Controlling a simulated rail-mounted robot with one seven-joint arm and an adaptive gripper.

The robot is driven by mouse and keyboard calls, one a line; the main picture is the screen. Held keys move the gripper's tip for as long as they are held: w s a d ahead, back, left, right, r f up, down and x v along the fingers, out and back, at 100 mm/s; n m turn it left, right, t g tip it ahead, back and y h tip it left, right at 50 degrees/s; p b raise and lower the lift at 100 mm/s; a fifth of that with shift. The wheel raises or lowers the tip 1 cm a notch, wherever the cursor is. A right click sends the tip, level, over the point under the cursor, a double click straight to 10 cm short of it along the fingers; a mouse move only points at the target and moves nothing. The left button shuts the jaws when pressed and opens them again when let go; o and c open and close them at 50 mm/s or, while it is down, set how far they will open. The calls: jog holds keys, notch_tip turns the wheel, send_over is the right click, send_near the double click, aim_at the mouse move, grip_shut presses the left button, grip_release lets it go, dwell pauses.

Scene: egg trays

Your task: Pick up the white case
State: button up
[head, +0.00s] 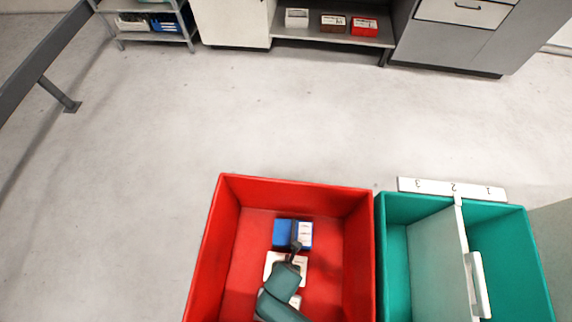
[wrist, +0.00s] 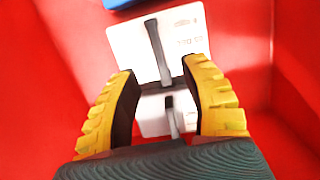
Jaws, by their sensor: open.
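A white case (head: 303,262) lies in the red bin (head: 295,187), just in front of a blue case (head: 285,234). In the wrist view the white case (wrist: 190,35) has small print at its right and a dark grey bar along its middle. A second white piece (wrist: 150,120) with a similar dark bar shows nearer to me, between my fingers. My gripper (wrist: 160,72) is open, with its yellow-backed fingers apart and their tips at the near edge of the white case. I cannot tell whether they touch it. In the head view my arm covers part of the white pieces.
The red bin's walls rise around the cases, with bare floor left and right of them. A green bin (head: 395,206) with a white divider (head: 437,250) stands at the right, behind it a numbered white strip (head: 425,186). Shelves with boxes (head: 349,25) stand far back.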

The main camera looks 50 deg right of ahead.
jog(key=f, duration=0.1)
jog(key=f+b, duration=0.1)
jog(key=f, duration=0.1)
jog(key=shift+w+d, duration=0.15)
jog(key=shift+w, duration=0.05)
notch_tip(320, 180, down, 6)
jog(key=b, duration=0.4)
jog(key=shift+r, duration=0.35)
grip_shut()
